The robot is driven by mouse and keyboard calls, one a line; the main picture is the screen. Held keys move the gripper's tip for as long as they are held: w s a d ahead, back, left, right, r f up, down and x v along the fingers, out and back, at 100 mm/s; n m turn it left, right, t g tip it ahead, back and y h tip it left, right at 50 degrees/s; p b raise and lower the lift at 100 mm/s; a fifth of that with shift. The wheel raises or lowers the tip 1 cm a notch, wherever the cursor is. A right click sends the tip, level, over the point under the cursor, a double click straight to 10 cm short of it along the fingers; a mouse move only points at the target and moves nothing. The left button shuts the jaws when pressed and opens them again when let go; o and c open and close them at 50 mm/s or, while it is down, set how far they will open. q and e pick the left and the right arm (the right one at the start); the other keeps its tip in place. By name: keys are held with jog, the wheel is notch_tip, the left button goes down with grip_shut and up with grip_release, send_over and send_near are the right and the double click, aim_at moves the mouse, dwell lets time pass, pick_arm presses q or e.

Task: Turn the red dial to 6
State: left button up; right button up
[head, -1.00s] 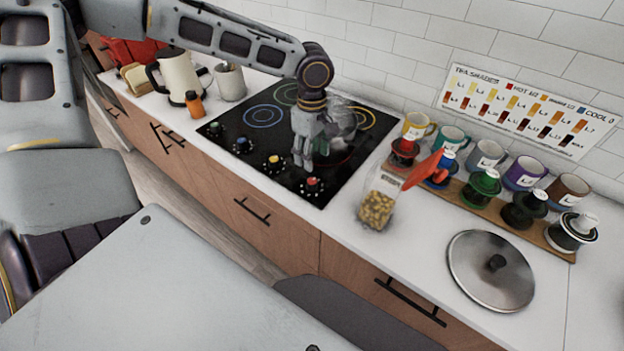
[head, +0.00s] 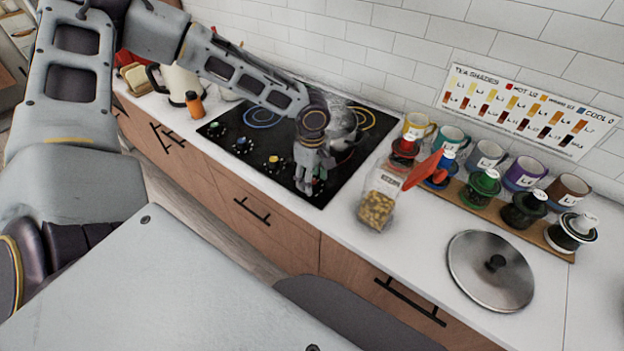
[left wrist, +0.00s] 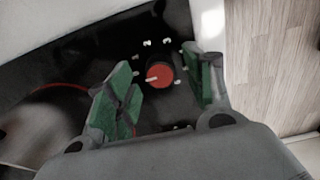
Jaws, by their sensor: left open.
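The red dial (left wrist: 159,76) is a round knob with a red top and a pale pointer line, set on the black cooktop (head: 225,132). In the left wrist view white marks ring it. It sits between the two green-padded fingers of my left gripper (left wrist: 160,90), which are open and apart from it on both sides. In the head view my left gripper (head: 311,180) points down over the cooktop's front right corner and mostly hides the red dial. My right gripper is not in view.
Yellow (head: 273,163), blue and green dials line the cooktop's front edge. A pot stands behind my gripper. To the right are a jar (head: 378,205) with yellow contents, several labelled canisters and mugs, and a lid (head: 490,272). A kettle (head: 178,78) stands at left.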

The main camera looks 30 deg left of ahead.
pick_arm(q)
jog(key=shift+f, duration=0.45)
jog(key=c, duration=1)
